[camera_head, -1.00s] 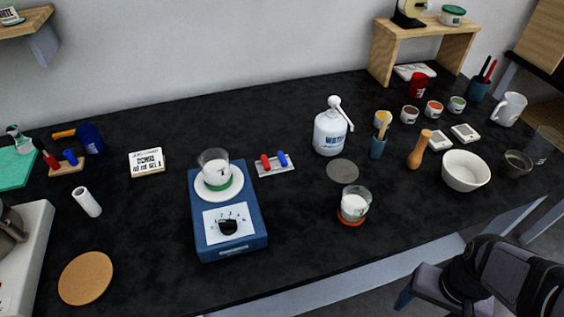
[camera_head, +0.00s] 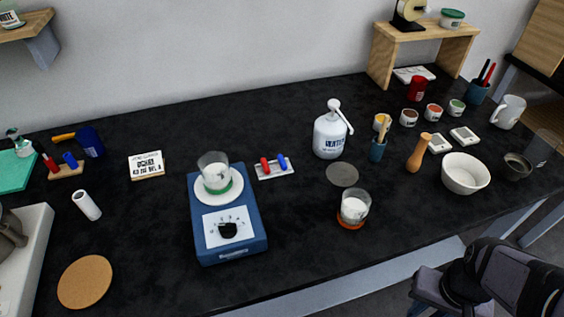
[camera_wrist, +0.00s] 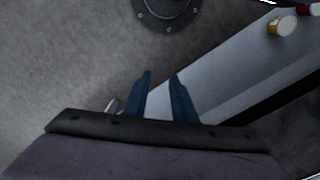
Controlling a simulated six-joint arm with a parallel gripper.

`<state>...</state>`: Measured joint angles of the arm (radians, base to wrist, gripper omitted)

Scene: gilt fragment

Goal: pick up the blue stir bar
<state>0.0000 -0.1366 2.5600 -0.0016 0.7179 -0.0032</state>
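A blue stir bar (camera_head: 281,162) lies beside a red stir bar (camera_head: 265,165) on a small white tray (camera_head: 276,174), right of the blue stirrer in the head view. My gripper (camera_wrist: 163,92) shows two blue fingers with a gap between them in the wrist view, empty. It is off the front of the bench, far from the tray. In the head view my arm shows at the lower right; the fingertips are mostly out of frame. The blue stir bar is not visible in the wrist view.
The blue stirrer (camera_head: 229,243) carries a beaker (camera_head: 214,172) left of the tray. A white pump bottle (camera_head: 329,136) stands to its right. Another beaker (camera_head: 354,206) sits near the front edge. A small wooden block (camera_head: 66,172) at far left also holds red and blue pieces. Bench front-centre is clear.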

